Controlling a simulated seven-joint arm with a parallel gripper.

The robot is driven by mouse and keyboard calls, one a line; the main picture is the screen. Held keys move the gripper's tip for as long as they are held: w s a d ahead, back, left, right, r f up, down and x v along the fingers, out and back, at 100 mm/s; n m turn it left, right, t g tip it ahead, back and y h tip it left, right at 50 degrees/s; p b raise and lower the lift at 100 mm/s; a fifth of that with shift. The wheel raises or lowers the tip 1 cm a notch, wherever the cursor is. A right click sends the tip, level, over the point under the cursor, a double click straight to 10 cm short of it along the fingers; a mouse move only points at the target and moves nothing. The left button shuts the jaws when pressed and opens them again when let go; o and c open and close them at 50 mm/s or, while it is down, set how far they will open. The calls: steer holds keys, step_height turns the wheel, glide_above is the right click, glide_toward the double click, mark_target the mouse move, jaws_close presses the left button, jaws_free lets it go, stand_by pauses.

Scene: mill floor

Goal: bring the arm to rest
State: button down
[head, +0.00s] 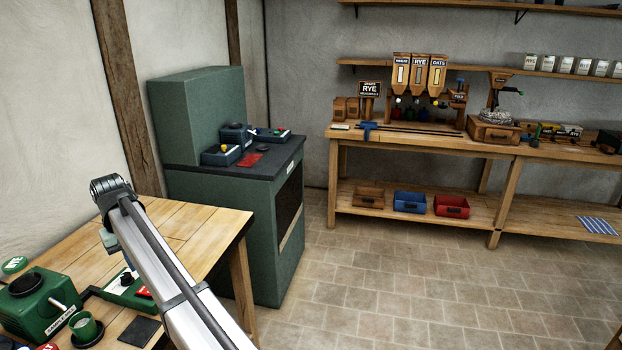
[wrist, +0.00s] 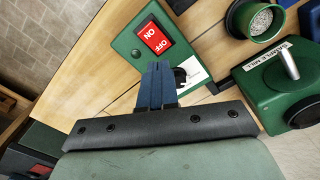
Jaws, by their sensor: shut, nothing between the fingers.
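My gripper (wrist: 157,68) shows in the wrist view as two blue fingers pressed together, with nothing between them. It points down over the wooden bench (head: 190,222), above the green switch box (wrist: 126,42). The box's red ON/OFF rocker (wrist: 155,38) lies just beyond the fingertips. Whether the fingers touch the box I cannot tell. In the head view my arm reaches across the bench from the bottom edge, and my fingers are mostly hidden behind it. The switch box (head: 118,294) also shows there beside the arm.
A green sample mill (head: 35,310) and a green cup (head: 84,326) stand left of my arm. The cup holds grain in the wrist view (wrist: 262,20). A green cabinet (head: 215,215) stands behind the bench. A long workbench (head: 400,147) is at the back wall. The tiled floor between is clear.

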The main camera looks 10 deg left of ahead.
steer(key=w+d+f+m, duration=0.1)
steer(key=w+d+f, duration=0.45)
steer(key=d, duration=0.45)
steer(key=w+d+f+m, duration=0.2)
steer(key=w+d+f, duration=0.4)
steer(key=d, duration=0.4)
steer(key=w+d+f+m, duration=0.1)
steer(key=w+d+f, duration=0.3)
steer(key=d+f, duration=0.45)
steer(key=s+d+f+m, duration=0.1)
steer(key=d+f+m, duration=0.35)
steer(key=d, duration=1.35)
steer(key=s+d+f+m, duration=0.1)
steer(key=d+f, duration=0.7)
steer(key=d, duration=0.9)
steer(key=s+d+f+m, duration=0.35)
steer(key=s+d, duration=0.45)
steer(key=d, duration=0.5)
steer(key=s+f+g, duration=0.2)
steer(key=s+f, duration=0.5)
steer(key=s, duration=0.3)
steer(key=s+f+g, duration=0.2)
steer(key=s+f, duration=0.5)
steer(key=s, duration=0.2)
steer(key=s+f+n+g, duration=0.1)
steer(key=s+f+g, duration=0.1)
steer(key=s+f, duration=0.4)
steer(key=s, duration=0.4)
steer(key=shift+s+f+g, duration=0.3)
steer(key=shift+f+g, duration=0.1)
